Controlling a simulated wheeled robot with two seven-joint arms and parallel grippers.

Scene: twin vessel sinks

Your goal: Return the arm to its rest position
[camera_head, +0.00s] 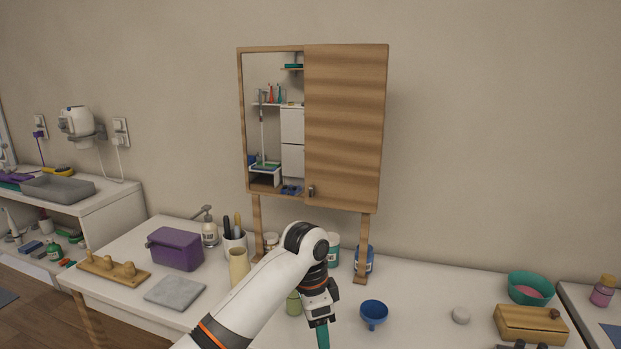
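My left arm comes in from the bottom left of centre and bends down over the counter. My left gripper (321,317) hangs point down in front of the cabinet legs. It appears shut on a slim teal object (323,336), whose lower end is cut off by the bottom edge. The fingertips are too small to make out clearly. My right gripper cannot be made out; small dark shapes at the bottom right edge are too cropped to identify.
A mirror cabinet (345,125) stands on wooden legs behind the arm. A beige cylinder (239,268), a green jar (294,304) and a blue funnel (374,314) stand close to it. A purple box (175,250), grey slab (175,292) and wooden box (530,325) are further out.

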